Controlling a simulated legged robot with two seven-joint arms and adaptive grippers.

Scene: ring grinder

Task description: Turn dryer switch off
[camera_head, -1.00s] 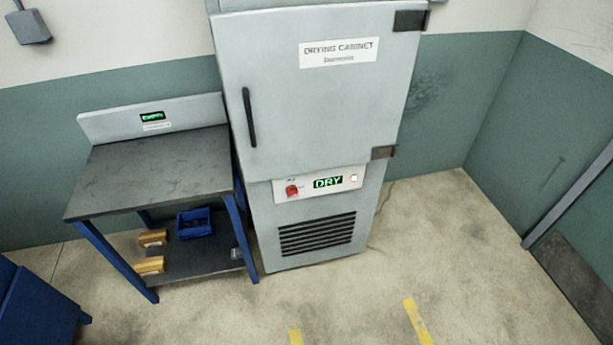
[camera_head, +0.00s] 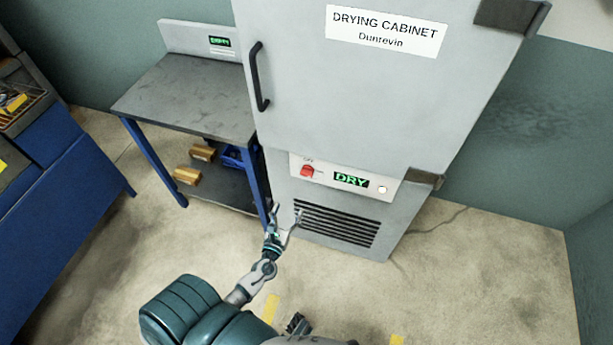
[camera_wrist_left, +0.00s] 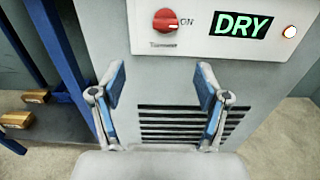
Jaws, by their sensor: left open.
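The dryer switch (camera_head: 307,171) is a red round knob on the white panel low on the drying cabinet (camera_head: 350,90). In the left wrist view the red knob (camera_wrist_left: 166,20) shows at the top, with its light mark turned toward the word ON at its right. A green lit DRY display (camera_head: 351,180) is to the right of the knob. My left gripper (camera_head: 287,211) is open and empty, below the knob and in front of the vent area. In the left wrist view its two fingers (camera_wrist_left: 160,85) stand apart below the panel. My right gripper is not clearly seen.
A dark-topped table (camera_head: 185,95) with blue legs stands left of the cabinet, with yellowish blocks (camera_head: 187,176) on its lower shelf. A blue bench (camera_head: 60,190) is at the far left. The floor to the right of the cabinet is clear.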

